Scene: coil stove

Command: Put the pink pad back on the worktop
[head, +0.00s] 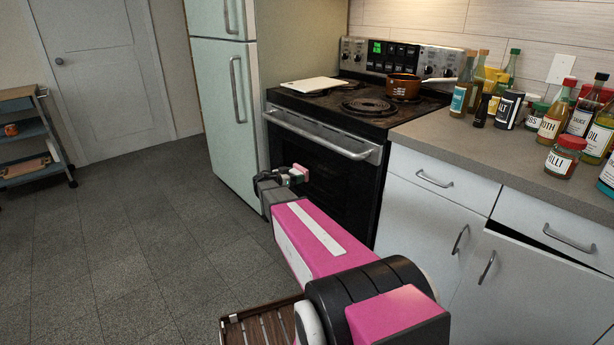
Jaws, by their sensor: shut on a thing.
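My gripper (290,177) is in front of the oven door, below the handle, at the end of my outstretched pink arm. It is shut on a small pink pad (300,172), which shows at the fingertips. The fingers hide part of the pad. The grey-brown worktop (450,137) is to the right of the stove, higher than my gripper and apart from it.
The stove (345,112) bears a white board (313,85) and a brown pot (403,88). Several bottles and jars crowd the worktop's back and right; its front left is bare. A fridge (225,110) stands left. A slatted wooden thing (262,328) is low in front.

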